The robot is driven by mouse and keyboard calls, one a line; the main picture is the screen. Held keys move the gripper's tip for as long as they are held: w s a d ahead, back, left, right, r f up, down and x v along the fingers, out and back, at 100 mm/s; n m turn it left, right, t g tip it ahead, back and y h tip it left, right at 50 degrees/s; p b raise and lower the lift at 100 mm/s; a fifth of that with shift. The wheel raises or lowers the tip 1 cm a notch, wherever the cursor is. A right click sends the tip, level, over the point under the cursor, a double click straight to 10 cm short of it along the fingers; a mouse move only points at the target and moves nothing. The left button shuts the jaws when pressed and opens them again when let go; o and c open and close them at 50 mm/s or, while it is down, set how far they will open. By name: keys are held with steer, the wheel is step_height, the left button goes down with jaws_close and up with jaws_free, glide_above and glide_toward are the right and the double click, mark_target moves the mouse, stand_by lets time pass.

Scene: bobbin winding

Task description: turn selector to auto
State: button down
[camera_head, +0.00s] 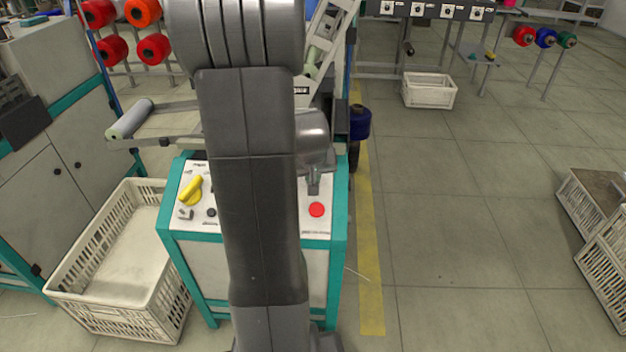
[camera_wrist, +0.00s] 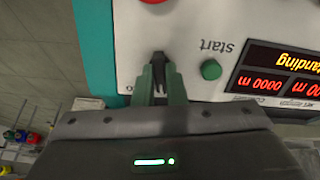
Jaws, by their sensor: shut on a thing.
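The control panel (camera_head: 310,225) is the white sloped top of a teal-framed machine. In the wrist view the panel (camera_wrist: 205,25) appears upside down. My gripper (camera_head: 314,188) is over the panel's right side, just behind the red button (camera_head: 317,209). In the wrist view my gripper (camera_wrist: 159,82) has its two green fingers close together on a small dark knob, apparently the selector (camera_wrist: 158,60). The fingers hide most of it, and its pointing direction and labels cannot be read. A green button (camera_wrist: 211,70) marked "start" is beside it. The display (camera_wrist: 290,70) reads "standing".
A yellow lever (camera_head: 191,190) and a black knob (camera_head: 211,212) are on the panel's left side. My arm hides the panel's middle. A white crate (camera_head: 120,250) stands left of the machine. The floor right of the yellow line (camera_head: 370,270) is mostly clear.

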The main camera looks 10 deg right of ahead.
steer(key=m+b, duration=0.2)
steer(key=m, duration=0.2)
steer(key=shift+f+m, duration=0.1)
steer(key=shift+m, duration=0.2)
steer(key=shift+m+b, duration=0.5)
steer(key=shift+m, duration=1.4)
steer(key=c, duration=1.5)
jaws_free()
steer(key=p+v, duration=0.4)
steer(key=v, duration=1)
